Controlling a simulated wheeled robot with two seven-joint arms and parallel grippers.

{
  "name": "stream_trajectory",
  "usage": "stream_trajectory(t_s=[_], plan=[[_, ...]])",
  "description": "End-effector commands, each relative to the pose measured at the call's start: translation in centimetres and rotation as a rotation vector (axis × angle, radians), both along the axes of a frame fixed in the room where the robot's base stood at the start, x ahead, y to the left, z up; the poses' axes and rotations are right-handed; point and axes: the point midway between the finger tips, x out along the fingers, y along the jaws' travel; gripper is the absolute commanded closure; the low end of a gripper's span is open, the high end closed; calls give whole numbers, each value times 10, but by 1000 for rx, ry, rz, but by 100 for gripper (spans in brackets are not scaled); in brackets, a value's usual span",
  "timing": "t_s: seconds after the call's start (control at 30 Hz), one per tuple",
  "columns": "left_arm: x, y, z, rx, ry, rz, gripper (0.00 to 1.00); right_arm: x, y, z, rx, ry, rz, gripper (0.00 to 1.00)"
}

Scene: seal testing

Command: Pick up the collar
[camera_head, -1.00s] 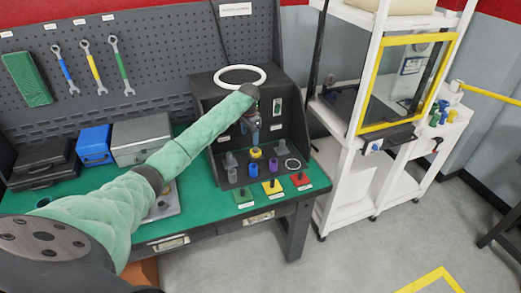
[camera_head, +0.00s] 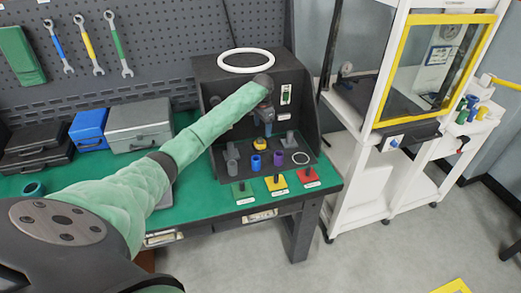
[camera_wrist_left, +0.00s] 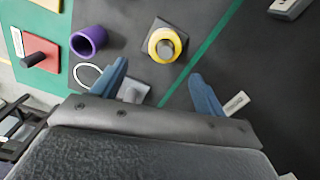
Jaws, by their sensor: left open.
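A yellow collar (camera_head: 261,144) sits around a grey post on the dark floor of the test box. In the left wrist view the yellow collar (camera_wrist_left: 165,45) lies ahead of the fingers, around its post. My left gripper (camera_head: 267,129) is inside the box, pointing down, above and close to the yellow collar. In the wrist view its two blue fingers (camera_wrist_left: 160,88) are spread apart with nothing between them. A blue collar (camera_head: 256,162) and a purple collar (camera_head: 279,159) stand in front; the purple one (camera_wrist_left: 88,42) also shows in the wrist view. My right gripper is not in view.
The box (camera_head: 211,97) has walls around the gripper and a large white ring (camera_head: 246,61) on top. Grey fittings and a thin white ring (camera_head: 301,158) lie inside. Green, yellow and red pegged plates (camera_head: 308,178) line the front. A white cabinet (camera_head: 352,140) stands right.

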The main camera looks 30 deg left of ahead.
Motion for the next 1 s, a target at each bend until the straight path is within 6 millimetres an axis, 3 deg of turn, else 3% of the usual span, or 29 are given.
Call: stream_trajectory(t_s=[0.17,0.53,1.0], plan=[[0,0,-11,0,1,1,27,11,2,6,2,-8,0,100],[-1,2,-36,0,1,0,27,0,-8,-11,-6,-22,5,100],[-4,9,-80,0,2,0,27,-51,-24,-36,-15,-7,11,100]])
